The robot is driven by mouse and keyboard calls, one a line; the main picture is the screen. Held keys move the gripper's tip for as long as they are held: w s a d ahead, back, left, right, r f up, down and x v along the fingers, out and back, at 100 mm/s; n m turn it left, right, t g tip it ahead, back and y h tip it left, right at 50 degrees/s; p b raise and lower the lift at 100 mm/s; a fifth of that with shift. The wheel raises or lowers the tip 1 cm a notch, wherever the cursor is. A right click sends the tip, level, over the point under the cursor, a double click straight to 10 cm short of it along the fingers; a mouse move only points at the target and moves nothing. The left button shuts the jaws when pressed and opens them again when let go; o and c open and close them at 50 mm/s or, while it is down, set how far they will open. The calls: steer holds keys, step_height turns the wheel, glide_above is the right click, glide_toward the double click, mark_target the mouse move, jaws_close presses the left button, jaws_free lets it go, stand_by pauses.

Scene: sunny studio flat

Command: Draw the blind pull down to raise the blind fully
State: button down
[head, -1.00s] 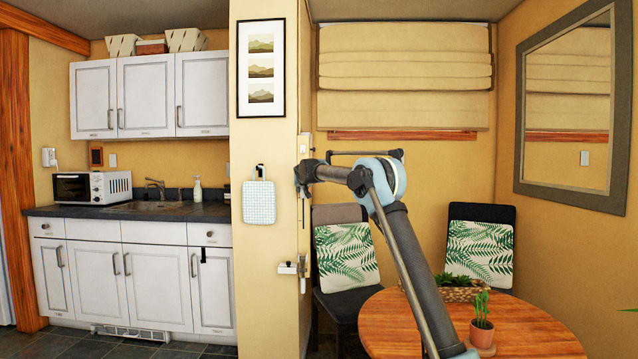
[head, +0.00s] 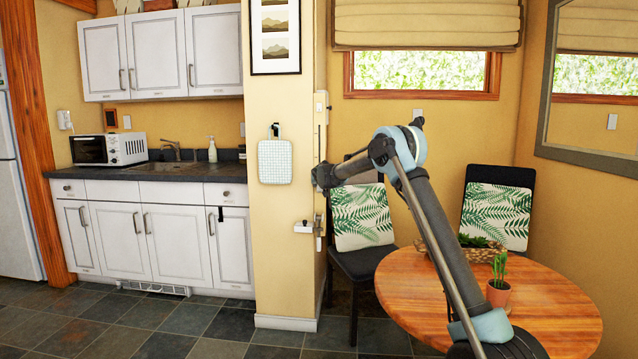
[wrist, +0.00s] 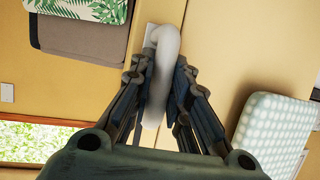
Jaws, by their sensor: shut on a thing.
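The cream fabric blind (head: 428,25) hangs in folds over the upper part of the window (head: 425,74); its top is cut off in the head view. A strip of bright window shows below its hem. My gripper (head: 318,178) is low beside the wall corner, below the white upper fitting (head: 321,104) of the pull and above the lower one (head: 304,227). In the wrist view, my gripper (wrist: 160,80) is shut on the pale, rounded blind pull (wrist: 165,42), which sits between both fingers. In the head view my gripper hides the pull.
A checked pot holder (head: 275,161) hangs left of my gripper. The tiled floor at the left is clear.

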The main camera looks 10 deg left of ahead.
steer(key=shift+d+f, duration=0.15)
steer(key=shift+f, duration=0.1)
steer(key=c, duration=1.5)
jaws_free()
steer(key=v, duration=1.1)
steer(key=shift+s+r, duration=0.15)
steer(key=shift+s, duration=0.25)
